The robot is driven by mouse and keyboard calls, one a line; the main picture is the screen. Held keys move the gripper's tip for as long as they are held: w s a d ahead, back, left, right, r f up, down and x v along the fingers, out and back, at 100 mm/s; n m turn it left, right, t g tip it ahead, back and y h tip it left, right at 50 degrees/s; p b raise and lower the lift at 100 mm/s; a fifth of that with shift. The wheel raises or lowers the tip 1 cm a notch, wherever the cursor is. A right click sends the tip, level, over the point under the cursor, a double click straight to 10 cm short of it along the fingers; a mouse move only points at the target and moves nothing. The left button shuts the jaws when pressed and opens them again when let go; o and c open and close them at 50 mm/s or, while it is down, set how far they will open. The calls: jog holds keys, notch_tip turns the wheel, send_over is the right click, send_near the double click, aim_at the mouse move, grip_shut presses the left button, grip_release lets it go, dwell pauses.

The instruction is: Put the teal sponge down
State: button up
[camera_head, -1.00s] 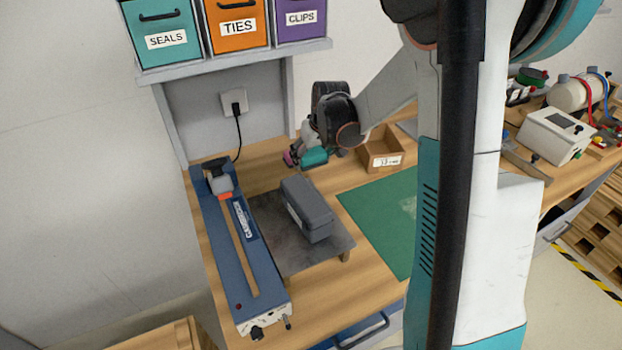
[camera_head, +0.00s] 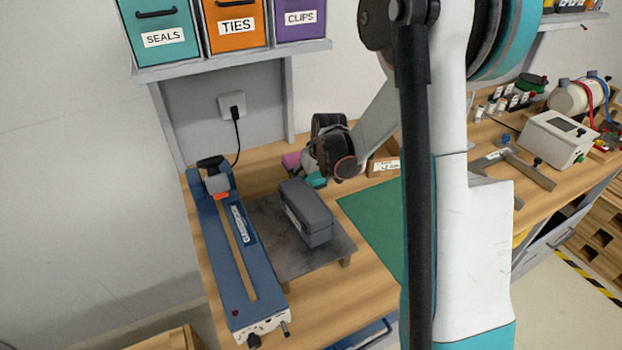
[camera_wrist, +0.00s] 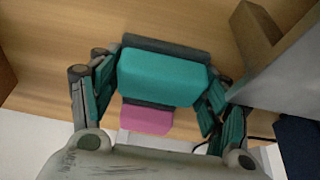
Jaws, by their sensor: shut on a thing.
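My gripper (camera_head: 313,172) is low at the back of the bench, beyond the grey case. In the wrist view its two fingers (camera_wrist: 160,92) are shut on the sides of the teal sponge (camera_wrist: 162,72), a block with a dark layer along one long edge. In the head view the teal sponge (camera_head: 317,180) shows only partly, just behind the case and below the gripper. I cannot tell whether it touches the bench top. A pink block (camera_wrist: 146,120) with a dark layer is close beside it; it also shows in the head view (camera_head: 291,160).
The grey case (camera_head: 307,212) sits on a dark metal plate (camera_head: 268,259) in front. A blue sealer (camera_head: 219,250) is at left. A cardboard box (camera_head: 386,167), partly hidden by my arm, and a green mat (camera_head: 375,215) are at right. A grey post (camera_head: 289,100) stands behind.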

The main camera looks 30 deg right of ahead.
jog(key=shift+s+f+b, duration=0.2)
jog(key=shift+f+b, duration=0.15)
jog(key=shift+f, duration=0.05)
jog(key=o, duration=1.1)
jog(key=shift+o, duration=1)
jog(key=shift+w+f, duration=0.2)
jog(key=shift+r+p, duration=0.4)
jog(key=shift+r, duration=0.1)
jog(key=p+v, duration=0.4)
jog(key=v, duration=0.8)
jog(key=shift+r, duration=0.2)
